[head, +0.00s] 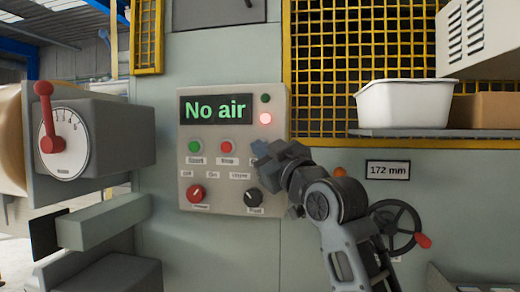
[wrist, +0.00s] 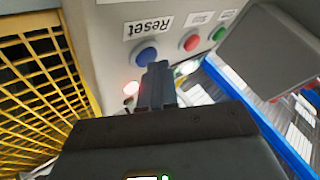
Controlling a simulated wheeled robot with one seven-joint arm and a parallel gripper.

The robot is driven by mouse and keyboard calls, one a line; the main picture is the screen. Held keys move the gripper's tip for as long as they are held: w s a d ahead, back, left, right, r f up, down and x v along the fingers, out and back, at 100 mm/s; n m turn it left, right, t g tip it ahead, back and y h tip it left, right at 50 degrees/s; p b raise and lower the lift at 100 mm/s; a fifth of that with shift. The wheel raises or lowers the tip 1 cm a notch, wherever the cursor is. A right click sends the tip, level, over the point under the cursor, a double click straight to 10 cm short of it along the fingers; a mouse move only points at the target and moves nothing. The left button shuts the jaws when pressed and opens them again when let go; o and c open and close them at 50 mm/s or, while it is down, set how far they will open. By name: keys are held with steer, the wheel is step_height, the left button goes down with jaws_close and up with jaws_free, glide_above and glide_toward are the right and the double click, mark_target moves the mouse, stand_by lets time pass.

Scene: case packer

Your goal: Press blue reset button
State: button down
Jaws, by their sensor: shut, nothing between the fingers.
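The blue reset button (wrist: 146,54) shows in the wrist view, on the grey control panel beside an upside-down "Reset" label (wrist: 148,25). My gripper (wrist: 158,70) is shut and empty, with its fingertips just at the button's lower right edge in that view. I cannot tell whether they touch it. In the head view my gripper (head: 262,152) is in front of the right part of the control panel (head: 232,96) and hides most or all of the blue button. The panel display (head: 215,109) reads "No air", and a red lamp (head: 265,118) is lit.
A green button (head: 195,146) and a red button (head: 226,145) sit left of my gripper. A red knob (head: 195,194) and a black knob (head: 252,197) are below. A handwheel (head: 396,226) and a shelf with a white bin (head: 403,104) are to the right.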

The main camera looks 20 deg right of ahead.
steer(key=shift+w+d, duration=0.1)
stand_by(0.6)
steer(key=shift+s+a, duration=0.5)
steer(key=shift+s, duration=0.2)
steer(key=s+a, duration=0.1)
steer(key=s, duration=0.1)
steer(key=s+a+p, duration=0.1)
steer(key=s+a, duration=0.1)
steer(key=shift+p, duration=0.3)
stand_by(0.6)
